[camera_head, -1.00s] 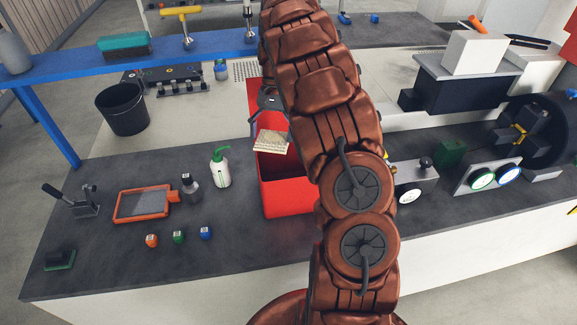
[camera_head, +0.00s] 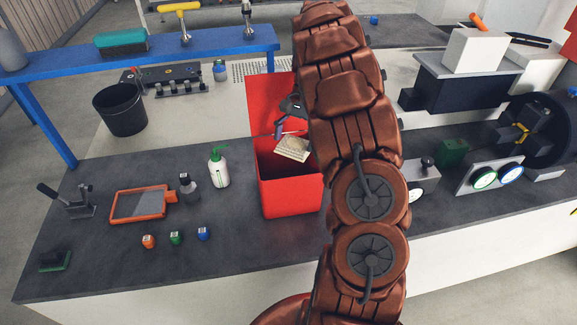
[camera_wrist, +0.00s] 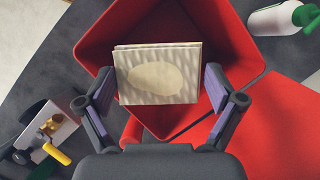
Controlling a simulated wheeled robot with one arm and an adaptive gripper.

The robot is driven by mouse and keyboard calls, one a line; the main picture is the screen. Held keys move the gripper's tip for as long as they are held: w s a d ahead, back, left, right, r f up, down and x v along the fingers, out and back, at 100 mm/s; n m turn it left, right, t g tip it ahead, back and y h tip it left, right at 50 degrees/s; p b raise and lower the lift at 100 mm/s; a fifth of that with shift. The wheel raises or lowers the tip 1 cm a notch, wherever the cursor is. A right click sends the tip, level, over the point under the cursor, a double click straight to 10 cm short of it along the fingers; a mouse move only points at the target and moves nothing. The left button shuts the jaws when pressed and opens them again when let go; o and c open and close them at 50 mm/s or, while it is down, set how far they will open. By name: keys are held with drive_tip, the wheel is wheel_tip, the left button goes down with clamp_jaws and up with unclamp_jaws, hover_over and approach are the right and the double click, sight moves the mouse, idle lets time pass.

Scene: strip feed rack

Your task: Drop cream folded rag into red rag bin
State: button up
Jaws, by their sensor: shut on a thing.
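The cream folded rag (camera_head: 292,148) is a flat, layered pad, held over the opening of the red rag bin (camera_head: 290,193). In the wrist view the rag (camera_wrist: 158,98) lies between my two fingers, with the bin's red walls (camera_wrist: 232,42) around and beyond it. My gripper (camera_head: 288,126) is shut on the rag, partly hidden behind my arm in the head view; in the wrist view its fingers (camera_wrist: 160,86) are at the rag's left and right edges. The bin's raised red lid (camera_head: 264,105) stands at the back. The bin's floor is hidden.
A white bottle with a green cap (camera_head: 219,170) stands just left of the bin. A grey machine with dials (camera_head: 487,177) is at the right.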

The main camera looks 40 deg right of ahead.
drive_tip(key=shift+f, duration=0.6)
drive_tip(key=o, duration=0.7)
drive_tip(key=shift+w+r, duration=0.1)
drive_tip(key=shift+r, duration=0.05)
drive_tip(key=v, duration=0.7)
drive_tip(key=shift+d+r, duration=0.1)
drive_tip(key=shift+r, duration=0.05)
